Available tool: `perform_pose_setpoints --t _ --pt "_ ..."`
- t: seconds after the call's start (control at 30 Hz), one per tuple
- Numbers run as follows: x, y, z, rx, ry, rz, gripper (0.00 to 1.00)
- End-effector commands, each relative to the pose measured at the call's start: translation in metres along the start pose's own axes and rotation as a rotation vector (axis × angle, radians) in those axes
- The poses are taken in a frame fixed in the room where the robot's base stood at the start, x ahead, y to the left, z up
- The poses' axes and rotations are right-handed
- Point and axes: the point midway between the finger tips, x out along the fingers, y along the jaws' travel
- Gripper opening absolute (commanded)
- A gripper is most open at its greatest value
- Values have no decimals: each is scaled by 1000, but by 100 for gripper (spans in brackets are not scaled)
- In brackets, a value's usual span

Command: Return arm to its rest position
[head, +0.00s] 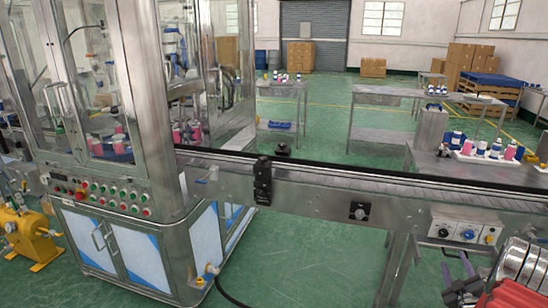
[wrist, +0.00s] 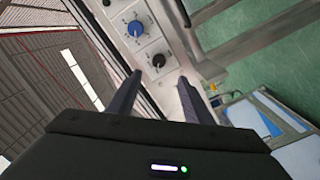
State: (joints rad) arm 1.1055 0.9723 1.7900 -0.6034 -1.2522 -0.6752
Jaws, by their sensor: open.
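My gripper (wrist: 159,78) shows in the wrist view with its two dark fingers apart and nothing between them. Beyond the fingertips is a pale control panel (wrist: 150,40) with a blue knob and dark knobs. It looks like the small control box (head: 465,232) on the conveyor's side in the head view. How far the fingertips are from it I cannot tell. The rounded silver parts at the lower right of the head view are probably my arm, cut off by the frame.
A conveyor (head: 330,186) runs rightward from a glass-sided machine (head: 130,110) on the left. A steel table (head: 385,97) stands behind it. A white tray (head: 487,156) holds bottles at the right. A yellow pump (head: 28,238) is at the lower left.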

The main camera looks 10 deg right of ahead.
Motion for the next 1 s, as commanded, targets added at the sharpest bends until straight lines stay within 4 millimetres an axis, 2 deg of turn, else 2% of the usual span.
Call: perform_pose_setpoints --t 0.17,0.3,0.5,0.6,0.77,1.0 --pt "0 -7 9 37 -35 -26 46" --pt "-6 -25 36 100 -148 -86 46" --pt "-39 -68 86 233 -403 -202 46" --pt "-58 -77 97 291 -522 -242 46" --pt "-83 -85 90 370 -688 -299 46" --pt "-118 -91 44 461 -890 -373 46"
